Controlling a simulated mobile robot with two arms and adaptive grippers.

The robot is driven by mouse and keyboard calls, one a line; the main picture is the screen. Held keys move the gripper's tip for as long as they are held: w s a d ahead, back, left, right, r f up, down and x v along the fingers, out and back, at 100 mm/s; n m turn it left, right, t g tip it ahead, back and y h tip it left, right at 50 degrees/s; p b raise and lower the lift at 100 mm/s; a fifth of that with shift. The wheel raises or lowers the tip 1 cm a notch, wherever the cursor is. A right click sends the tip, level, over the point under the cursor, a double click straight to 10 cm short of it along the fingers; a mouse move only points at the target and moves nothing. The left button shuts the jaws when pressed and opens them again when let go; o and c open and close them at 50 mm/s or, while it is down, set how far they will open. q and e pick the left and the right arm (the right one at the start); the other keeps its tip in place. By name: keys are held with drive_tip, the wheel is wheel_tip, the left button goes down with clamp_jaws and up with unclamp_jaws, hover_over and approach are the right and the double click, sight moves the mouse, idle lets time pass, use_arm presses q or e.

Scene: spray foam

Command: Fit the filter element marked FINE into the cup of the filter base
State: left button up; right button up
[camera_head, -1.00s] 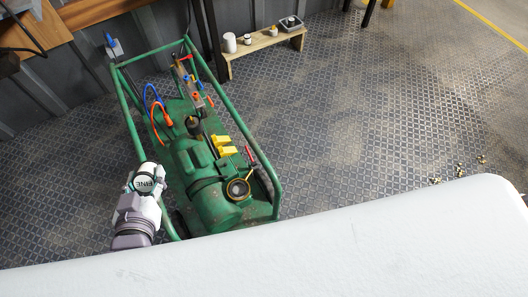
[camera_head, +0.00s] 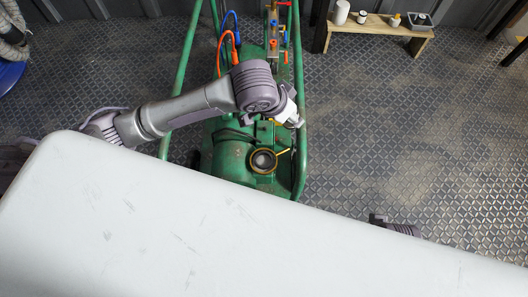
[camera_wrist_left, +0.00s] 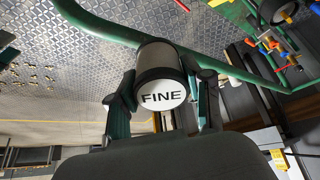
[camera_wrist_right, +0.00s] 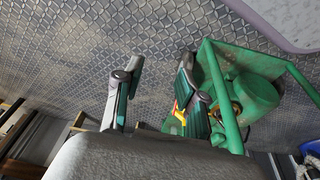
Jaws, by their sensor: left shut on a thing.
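The filter element marked FINE (camera_wrist_left: 163,94) is a dark-sided cylinder with a white lettered end. My left gripper (camera_head: 293,118) is shut on it, with a finger on each side in the left wrist view. A round brass-rimmed opening (camera_head: 263,161), which looks like the cup of the filter base, faces up on the machine. The gripper is beyond it and slightly right, apart from it. My right gripper (camera_wrist_right: 158,92) is open and empty, with its fingers apart.
The machine's green tube frame (camera_head: 300,150) runs close beside my left gripper. A yellow handle (camera_head: 284,151) sticks out by the brass rim. A large white surface (camera_head: 200,230) fills the foreground. A low wooden bench (camera_head: 380,30) with small containers stands at the back right.

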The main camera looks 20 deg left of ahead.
use_arm(q)
drive_tip(key=a+f+m+g+b, duration=0.1)
drive_tip(key=a+f+m+g, duration=0.1)
drive_tip(key=f, duration=0.8)
drive_tip(key=a+f+m+g+b, duration=0.1)
drive_tip(key=a+f+m, duration=0.3)
drive_tip(key=f, duration=0.7)
drive_tip(key=shift+a+m+g+y, duration=0.15)
drive_tip(key=shift+m+g+y, duration=0.15)
drive_tip(key=shift+g+y, duration=0.1)
use_arm(e)
drive_tip(key=v, duration=0.6)
drive_tip(key=shift+r+t, duration=0.2)
drive_tip(key=shift+t, duration=0.1)
use_arm(q)
drive_tip(key=shift+r, duration=0.1)
use_arm(e)
drive_tip(key=shift+w+d, duration=0.1)
